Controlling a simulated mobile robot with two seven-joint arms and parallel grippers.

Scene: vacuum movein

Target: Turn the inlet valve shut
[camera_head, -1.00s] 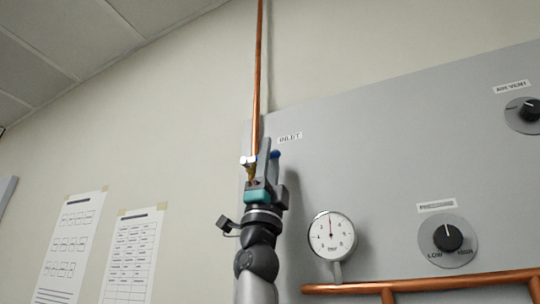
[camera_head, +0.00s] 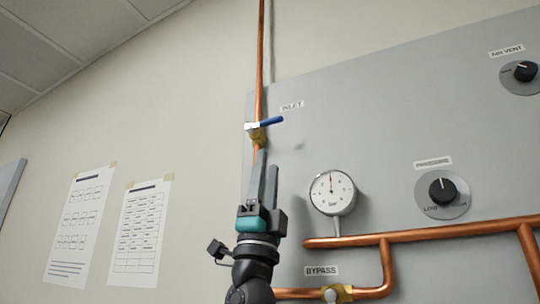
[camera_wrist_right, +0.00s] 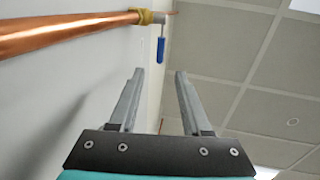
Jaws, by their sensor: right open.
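In the right wrist view the blue lever (camera_wrist_right: 161,50) hangs down from the brass body (camera_wrist_right: 143,16), beyond the fingertips. My right gripper (camera_head: 265,160) is open and empty just below the valve, apart from the lever. It also shows in the right wrist view (camera_wrist_right: 159,75) with a gap between its fingers. My left gripper is not in view.
A pressure gauge (camera_head: 332,192) and a copper pipe (camera_head: 430,233) are to the right of my right gripper. The bypass valve (camera_head: 337,293) is below. The pressure knob (camera_head: 442,191) and air vent knob (camera_head: 525,71) are farther right. Paper sheets (camera_head: 143,235) hang on the left wall.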

